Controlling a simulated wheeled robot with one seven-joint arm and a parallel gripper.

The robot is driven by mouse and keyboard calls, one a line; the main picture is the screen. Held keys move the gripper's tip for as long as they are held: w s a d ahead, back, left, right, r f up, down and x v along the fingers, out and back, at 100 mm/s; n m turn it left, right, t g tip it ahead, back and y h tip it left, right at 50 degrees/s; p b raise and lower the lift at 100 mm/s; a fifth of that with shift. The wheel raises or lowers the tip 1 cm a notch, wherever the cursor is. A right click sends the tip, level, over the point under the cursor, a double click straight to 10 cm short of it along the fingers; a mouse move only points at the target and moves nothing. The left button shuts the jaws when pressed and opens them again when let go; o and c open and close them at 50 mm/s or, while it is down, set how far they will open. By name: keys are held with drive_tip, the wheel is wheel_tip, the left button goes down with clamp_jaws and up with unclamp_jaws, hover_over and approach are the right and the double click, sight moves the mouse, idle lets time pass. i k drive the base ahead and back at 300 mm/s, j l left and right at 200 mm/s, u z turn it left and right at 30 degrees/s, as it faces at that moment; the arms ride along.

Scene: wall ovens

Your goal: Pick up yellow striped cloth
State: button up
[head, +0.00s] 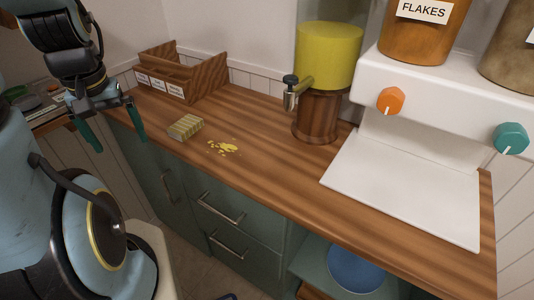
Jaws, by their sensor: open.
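The yellow striped cloth (185,127) lies folded on the wooden countertop, near its front edge, left of a yellow spill. My gripper (118,142) is at the left of the head view, with its two green fingers spread apart and nothing between them. It is left of the cloth and apart from it. Its exact height over the counter is hard to tell.
A yellow spill (223,147) lies right of the cloth. A wooden organizer box (205,78) stands behind it. A dispenser with a yellow top (327,58) and metal tap stands further right, beside a white machine (405,185). Drawers with handles (221,208) are below the counter.

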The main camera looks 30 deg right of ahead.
sight(181, 131)
drive_tip(key=z, duration=0.75)
